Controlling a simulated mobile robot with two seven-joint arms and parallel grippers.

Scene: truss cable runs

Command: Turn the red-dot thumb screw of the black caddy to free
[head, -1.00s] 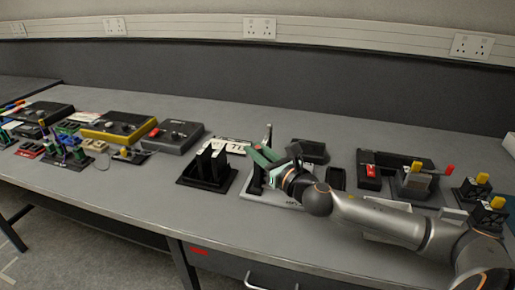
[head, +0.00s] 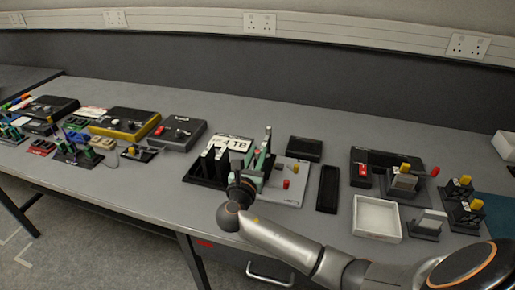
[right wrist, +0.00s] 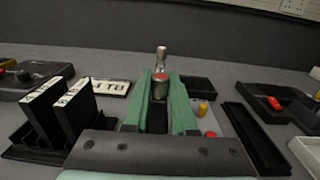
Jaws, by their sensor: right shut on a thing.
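My right gripper (head: 262,160) has green fingers and is above the grey plate, beside the black rack. In the right wrist view its fingers (right wrist: 160,100) are shut around a silver thumb screw with a red dot (right wrist: 160,77) on top. A dark part, perhaps the black caddy, shows below the screw between the fingers; the fingers hide most of it. A second silver post (right wrist: 162,52) stands just behind. I cannot read the screw's turn angle. My left gripper is not in view.
A black rack (head: 193,178) with two upright drives stands left of the gripper. The grey plate (head: 293,199) carries a red and a yellow knob. To the right are a black tray (head: 327,189) and a white tray (head: 377,218). The front table edge is clear.

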